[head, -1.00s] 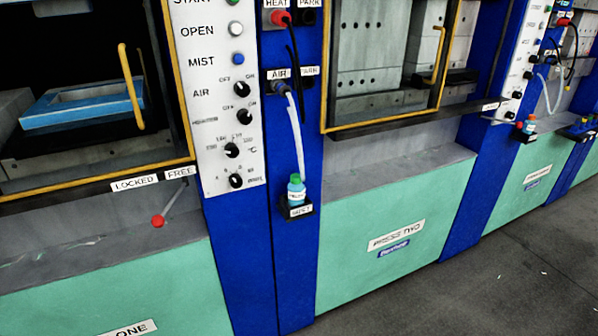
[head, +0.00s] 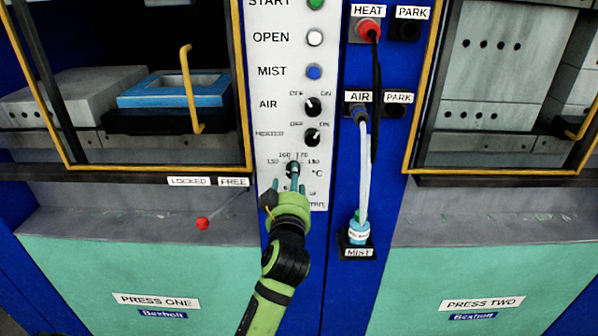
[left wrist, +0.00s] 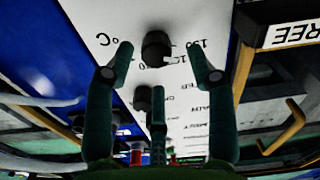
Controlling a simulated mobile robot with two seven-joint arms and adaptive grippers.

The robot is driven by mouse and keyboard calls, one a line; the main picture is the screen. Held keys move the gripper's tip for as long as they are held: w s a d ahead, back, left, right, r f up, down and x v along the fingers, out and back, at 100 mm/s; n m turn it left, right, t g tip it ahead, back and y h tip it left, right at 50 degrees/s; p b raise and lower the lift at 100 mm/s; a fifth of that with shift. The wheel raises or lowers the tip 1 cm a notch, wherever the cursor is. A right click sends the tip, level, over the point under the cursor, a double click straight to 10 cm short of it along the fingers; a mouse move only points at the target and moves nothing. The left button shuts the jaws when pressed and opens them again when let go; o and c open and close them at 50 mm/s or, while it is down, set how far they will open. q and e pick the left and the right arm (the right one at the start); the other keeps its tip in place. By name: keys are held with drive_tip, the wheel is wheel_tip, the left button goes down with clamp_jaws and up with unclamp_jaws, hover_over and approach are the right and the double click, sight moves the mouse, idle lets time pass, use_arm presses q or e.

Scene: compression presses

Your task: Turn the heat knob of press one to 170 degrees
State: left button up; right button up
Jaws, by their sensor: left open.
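The heat knob (head: 293,168) is a small black dial marked °C, with temperature numbers around it, low on press one's white control panel (head: 268,110). My left gripper (head: 289,186) is at the panel just below this knob and partly covers it. In the left wrist view the knob (left wrist: 155,48) lies between the spread outer fingertips of my open gripper (left wrist: 163,68), with a visible gap on each side. A pale pointer mark shows on its edge; its exact setting is too small to read. My right gripper is in no view.
Above are the black heater switch (head: 312,137), the air switch (head: 312,106) and several buttons. A red-tipped lever (head: 203,223) is left of my arm.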

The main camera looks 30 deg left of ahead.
use_arm(q)
drive_tip(key=x, duration=0.3)
drive_tip(key=shift+w+d+f+p, duration=0.1)
drive_tip(key=shift+w+d+p, duration=0.1)
drive_tip(key=shift+p, duration=0.1)
clamp_jaws()
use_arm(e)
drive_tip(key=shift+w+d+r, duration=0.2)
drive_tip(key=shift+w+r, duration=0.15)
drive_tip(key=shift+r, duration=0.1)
